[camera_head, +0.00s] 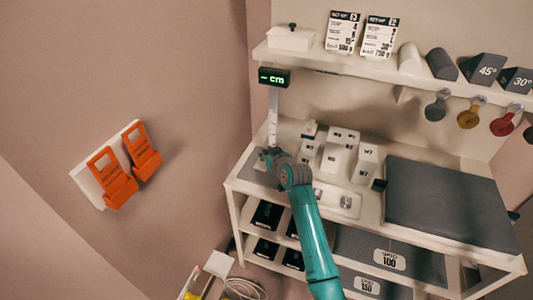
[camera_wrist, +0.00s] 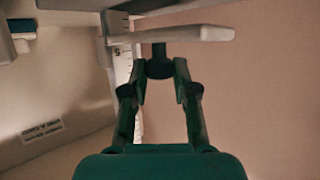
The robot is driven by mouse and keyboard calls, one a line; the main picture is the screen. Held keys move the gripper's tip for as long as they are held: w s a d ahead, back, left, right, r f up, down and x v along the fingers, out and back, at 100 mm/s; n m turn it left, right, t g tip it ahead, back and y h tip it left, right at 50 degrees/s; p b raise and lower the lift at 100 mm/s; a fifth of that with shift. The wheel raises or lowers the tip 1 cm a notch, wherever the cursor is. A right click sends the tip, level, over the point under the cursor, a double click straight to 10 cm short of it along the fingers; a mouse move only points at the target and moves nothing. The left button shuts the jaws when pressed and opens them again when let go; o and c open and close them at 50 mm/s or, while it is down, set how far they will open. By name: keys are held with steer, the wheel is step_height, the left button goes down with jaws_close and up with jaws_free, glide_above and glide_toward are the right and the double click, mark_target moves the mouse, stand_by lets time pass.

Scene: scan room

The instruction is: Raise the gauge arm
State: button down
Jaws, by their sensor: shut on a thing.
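The gauge is an upright pale post (camera_head: 273,113) with a dark display (camera_head: 273,77) on top showing green dashes and "cm". In the wrist view its scale (camera_wrist: 123,68) runs vertically, and the pale gauge arm (camera_wrist: 185,35) juts out to the right from it. A dark knob (camera_wrist: 158,66) hangs on a short stem under the arm. My gripper (camera_wrist: 160,78) is shut on this knob from below. In the head view my gripper (camera_head: 268,155) is at the foot of the post, and my wrist hides most of the arm there.
White numbered blocks (camera_head: 340,147) stand right of the gauge on the bench, beside a dark grey mat (camera_head: 450,205). A shelf (camera_head: 350,66) with a white box (camera_head: 291,38) and cards is above. Orange holders (camera_head: 112,180) hang on the left wall.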

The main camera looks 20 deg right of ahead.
mark_target(266, 153)
step_height(266, 153, up, 18)
steer(key=shift+f, duration=0.2)
stand_by(0.4)
steer(key=c, duration=1)
jaws_free()
steer(key=shift+r, duration=0.1)
steer(key=shift+o, duration=0.6)
steer(key=v, duration=1.2)
steer(key=shift+f, duration=0.2)
